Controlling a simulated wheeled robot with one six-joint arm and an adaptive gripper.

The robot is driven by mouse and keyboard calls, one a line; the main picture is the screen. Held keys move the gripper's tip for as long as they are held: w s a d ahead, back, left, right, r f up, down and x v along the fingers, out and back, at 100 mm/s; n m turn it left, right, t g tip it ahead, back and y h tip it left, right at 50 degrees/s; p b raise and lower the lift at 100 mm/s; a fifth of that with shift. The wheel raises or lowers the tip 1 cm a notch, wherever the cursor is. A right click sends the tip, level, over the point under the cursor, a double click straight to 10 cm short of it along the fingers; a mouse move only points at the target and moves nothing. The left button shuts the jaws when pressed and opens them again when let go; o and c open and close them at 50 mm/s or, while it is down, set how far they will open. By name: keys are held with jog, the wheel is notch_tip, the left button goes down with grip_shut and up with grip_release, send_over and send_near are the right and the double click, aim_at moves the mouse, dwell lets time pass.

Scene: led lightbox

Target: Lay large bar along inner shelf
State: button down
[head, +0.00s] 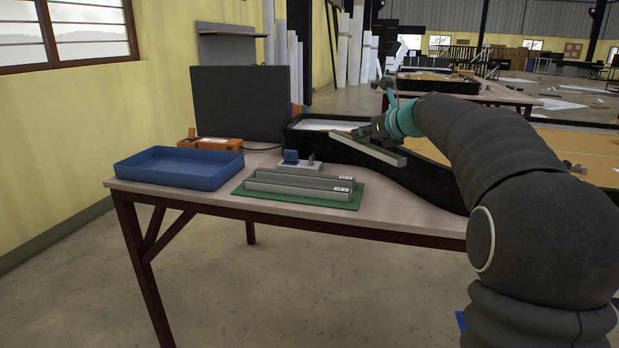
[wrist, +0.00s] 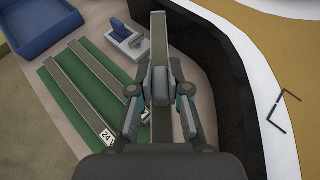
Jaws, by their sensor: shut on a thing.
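My gripper (head: 378,128) is shut on a long grey bar (head: 366,148) and holds it in the air near the black lightbox wall. In the wrist view the bar (wrist: 158,35) runs lengthwise between the fingers of my gripper (wrist: 159,85), beside the dark curved wall (wrist: 215,80). The lightbox (head: 400,176) is black-sided, with a pale interior showing at its far left end. The inner shelf cannot be clearly made out. Two more grey bars (head: 300,187) lie side by side on a green mat (head: 240,190). Their near ends carry white number labels, one reading 24 in the wrist view.
A blue tray (head: 180,168) stands at the table's left. A small grey block with a blue part (head: 291,157) sits behind the mat. An orange device (head: 210,143) and a dark upright panel (head: 241,102) are at the back. Bare table (head: 400,213) shows right of the mat.

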jog(key=f+b, duration=0.1)
jog(key=f, duration=0.4)
jog(key=shift+w+f+b, duration=0.2)
jog(key=shift+b, duration=0.1)
jog(key=shift+f+b, duration=0.6)
jog(key=shift+f, duration=1.5)
jog(key=shift+f, duration=0.1)
jog(key=shift+f, duration=0.1)
jog(key=c, duration=1.1)
grip_release()
jog(key=shift+c, duration=0.2)
jog(key=shift+r, duration=0.25)
jog(key=v, duration=1.2)
jog(key=shift+s+f, duration=0.1)
jog(key=shift+f, duration=0.05)
